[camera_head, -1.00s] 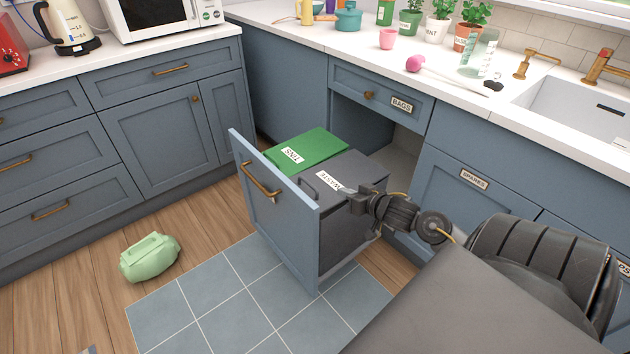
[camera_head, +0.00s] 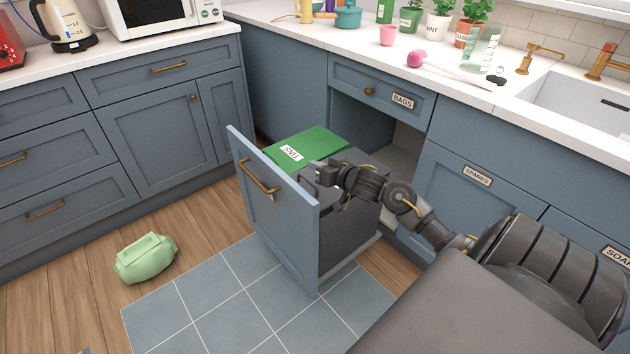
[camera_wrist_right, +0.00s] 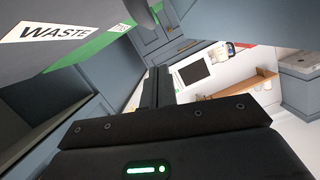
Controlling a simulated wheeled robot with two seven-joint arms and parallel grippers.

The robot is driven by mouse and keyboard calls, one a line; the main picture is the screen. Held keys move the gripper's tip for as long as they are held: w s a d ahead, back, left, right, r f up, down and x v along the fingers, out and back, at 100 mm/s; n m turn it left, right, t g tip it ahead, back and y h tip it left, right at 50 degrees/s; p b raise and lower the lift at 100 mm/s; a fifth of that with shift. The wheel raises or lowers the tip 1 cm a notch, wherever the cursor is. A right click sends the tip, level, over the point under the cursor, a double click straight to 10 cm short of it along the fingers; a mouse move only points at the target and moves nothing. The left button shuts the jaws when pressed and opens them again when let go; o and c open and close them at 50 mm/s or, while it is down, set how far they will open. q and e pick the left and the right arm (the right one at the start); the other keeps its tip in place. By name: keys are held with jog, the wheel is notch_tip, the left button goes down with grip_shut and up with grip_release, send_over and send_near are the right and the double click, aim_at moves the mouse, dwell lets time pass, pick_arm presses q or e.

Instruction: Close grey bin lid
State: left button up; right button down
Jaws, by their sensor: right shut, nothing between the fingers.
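The grey bin stands in the pulled-out drawer, its front marked by the blue panel (camera_head: 272,215) with a brass handle. Its grey lid (camera_head: 352,158) lies low behind my right gripper; I cannot tell whether it is fully down. The WASTE label is hidden in the head view, but the lid (camera_wrist_right: 75,20) and label (camera_wrist_right: 55,33) show in the wrist view. My right gripper (camera_head: 318,172) is shut and empty, over the grey bin near the drawer front. I cannot tell whether it touches the lid. My left gripper is out of view.
A green lid (camera_head: 312,146) marked TINS lies flat beside the grey one. A light green bag (camera_head: 146,258) lies on the wooden floor at left. Cabinets and a counter (camera_head: 290,36) stand behind; grey floor tiles (camera_head: 235,308) in front are clear.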

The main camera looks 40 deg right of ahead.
aim_at(313, 189)
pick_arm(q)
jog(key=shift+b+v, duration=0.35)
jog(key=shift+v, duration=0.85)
pick_arm(e)
jog(key=shift+s+a+f, duration=0.15)
jog(key=shift+a+f, duration=0.1)
jog(key=shift+f, duration=0.65)
jog(key=shift+s+a+f, duration=0.1)
jog(key=shift+a+f, duration=0.15)
jog(key=shift+f, duration=0.65)
jog(key=f, duration=0.1)
jog(key=a+f, duration=0.1)
jog(key=f, duration=0.1)
jog(key=shift+f, duration=0.25)
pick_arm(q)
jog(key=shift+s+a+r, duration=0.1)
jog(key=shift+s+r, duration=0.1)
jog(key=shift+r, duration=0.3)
pick_arm(e)
jog(key=shift+f, duration=0.1)
